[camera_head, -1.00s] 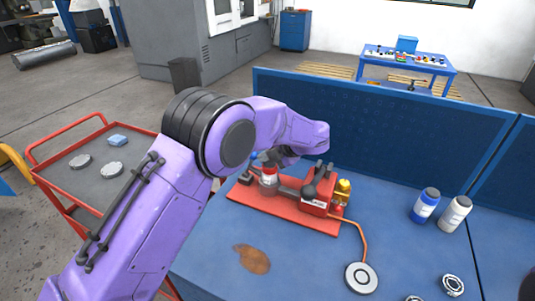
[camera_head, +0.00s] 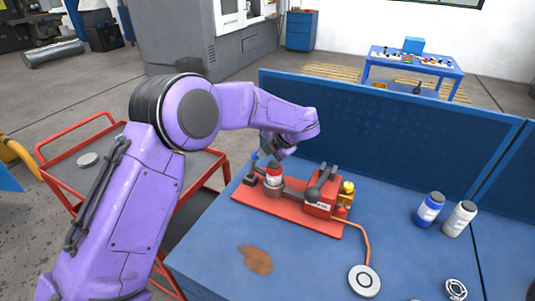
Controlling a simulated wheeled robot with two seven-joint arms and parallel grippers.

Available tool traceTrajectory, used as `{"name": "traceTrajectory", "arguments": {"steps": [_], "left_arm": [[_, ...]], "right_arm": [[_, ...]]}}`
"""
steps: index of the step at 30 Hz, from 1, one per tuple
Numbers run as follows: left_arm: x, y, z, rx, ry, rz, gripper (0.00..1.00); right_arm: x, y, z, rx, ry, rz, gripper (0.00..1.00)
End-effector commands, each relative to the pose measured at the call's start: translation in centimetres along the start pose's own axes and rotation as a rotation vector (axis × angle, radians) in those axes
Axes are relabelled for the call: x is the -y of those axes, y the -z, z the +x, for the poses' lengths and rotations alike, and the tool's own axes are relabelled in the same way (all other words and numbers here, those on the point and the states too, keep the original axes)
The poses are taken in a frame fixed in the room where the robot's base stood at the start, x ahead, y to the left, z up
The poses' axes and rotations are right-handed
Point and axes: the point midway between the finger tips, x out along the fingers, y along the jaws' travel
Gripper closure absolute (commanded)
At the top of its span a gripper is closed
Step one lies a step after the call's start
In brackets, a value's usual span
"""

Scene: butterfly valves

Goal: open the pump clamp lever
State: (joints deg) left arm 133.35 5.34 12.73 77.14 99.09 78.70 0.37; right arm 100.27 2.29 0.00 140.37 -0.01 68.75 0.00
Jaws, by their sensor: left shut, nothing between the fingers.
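The pump assembly sits on a red base plate (camera_head: 262,207) on the blue bench. It has a red-and-white cylinder (camera_head: 273,177) at its left, a red box (camera_head: 319,206) and brass parts (camera_head: 346,190) at its right. A small upright part with a blue piece (camera_head: 254,157) stands at the plate's far left end; I cannot tell for sure whether it is the clamp lever. My left gripper (camera_head: 265,156) is shut and empty, pointing down just above and behind the cylinder, beside the blue piece. Its fingertips are small and partly hidden, so contact is unclear. My right gripper is not in view.
An orange hose runs from the pump to a round grey disc (camera_head: 364,281). A blue panel (camera_head: 390,130) closes the bench's back. A brown stain (camera_head: 256,260) marks otherwise clear bench in front.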

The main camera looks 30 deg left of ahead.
Motion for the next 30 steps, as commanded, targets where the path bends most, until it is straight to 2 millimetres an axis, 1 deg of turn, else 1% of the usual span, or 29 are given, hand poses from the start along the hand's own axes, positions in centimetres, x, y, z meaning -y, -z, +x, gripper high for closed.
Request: {"name": "traceTrajectory", "arguments": {"steps": [4,12,18,24,30], "left_arm": [[-1.3,0.3,0.3,0.014,0.083,-0.019,1.0],[-3.8,1.0,1.5,0.013,0.076,-0.014,1.0],[-5.2,1.5,2.6,0.013,0.075,-0.014,1.0],[-6.1,1.8,3.3,0.014,0.074,-0.012,1.0],[-6.5,1.9,3.7,0.014,0.073,-0.012,1.0]], "right_arm": [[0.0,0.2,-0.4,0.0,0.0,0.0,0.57],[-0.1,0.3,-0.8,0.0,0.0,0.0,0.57],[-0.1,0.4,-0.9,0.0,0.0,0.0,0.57],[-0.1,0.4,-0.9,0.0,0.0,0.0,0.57],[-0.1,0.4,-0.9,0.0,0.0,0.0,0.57]]}}
